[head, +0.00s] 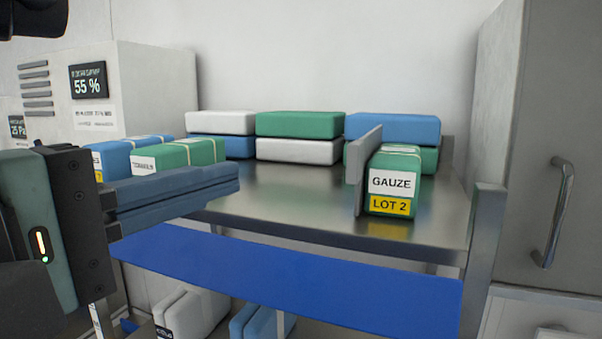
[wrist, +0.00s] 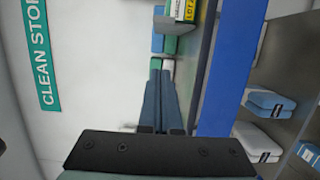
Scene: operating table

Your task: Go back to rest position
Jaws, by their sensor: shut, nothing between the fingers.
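My gripper (head: 236,180) reaches in from the left of the head view, in front of the shelf. Its two long blue-grey fingers lie together, shut, with nothing between them. In the wrist view the fingers (wrist: 161,88) also show closed and empty. A green gauze pack (head: 391,185) with a white label and a yellow "LOT 2" strip stands at the right of the steel shelf (head: 285,195), beside an upright grey divider (head: 366,165). My gripper is well to the left of this pack and apart from it.
Green and white packs (head: 298,125) are stacked along the back. Two more packs (head: 178,154) stand behind my gripper at left. A blue strip (head: 300,275) runs along the shelf front. A grey cabinet (head: 560,130) with a handle stands at right. The shelf's middle is clear.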

